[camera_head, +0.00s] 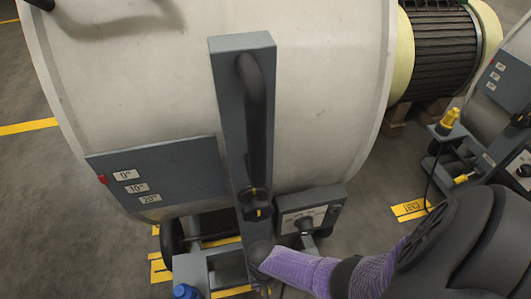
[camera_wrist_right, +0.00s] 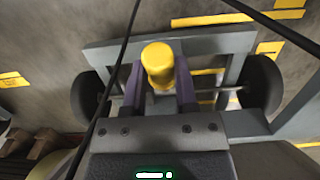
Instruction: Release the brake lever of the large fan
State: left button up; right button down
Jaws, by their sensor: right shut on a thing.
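The large fan's pale round housing (camera_head: 310,90) fills much of the head view. A grey upright post (camera_head: 228,100) with a long black handle (camera_head: 257,120) stands in front of it. In the right wrist view, the purple fingers of my right gripper (camera_wrist_right: 160,82) are on both sides of a yellow grip (camera_wrist_right: 157,62), apparently the brake lever's end, and shut on it. The lever's shaft is mostly hidden below the grip. My left gripper is out of view.
A panel marked 0, 10 and 20 degrees (camera_head: 160,180) is left of the post; a control box (camera_head: 308,212) is right of it. A second stand with a yellow-topped lever (camera_head: 447,120) is at the right. Dark cables cross the wrist view.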

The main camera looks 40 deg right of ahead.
jog(key=shift+c, duration=1.9)
grip_release()
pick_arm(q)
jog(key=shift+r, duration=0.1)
pick_arm(e)
jog(key=shift+r, duration=0.15)
jog(key=r+p, duration=0.4)
jog(key=r, duration=0.1)
jog(key=r+p, duration=0.2)
jog(key=shift+w+d+r, duration=0.2)
jog(key=shift+w+r, duration=0.15)
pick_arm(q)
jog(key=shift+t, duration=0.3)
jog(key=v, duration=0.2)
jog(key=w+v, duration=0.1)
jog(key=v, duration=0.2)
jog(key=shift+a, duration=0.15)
pick_arm(e)
jog(key=shift+f, duration=0.25)
jog(key=shift+s, duration=0.15)
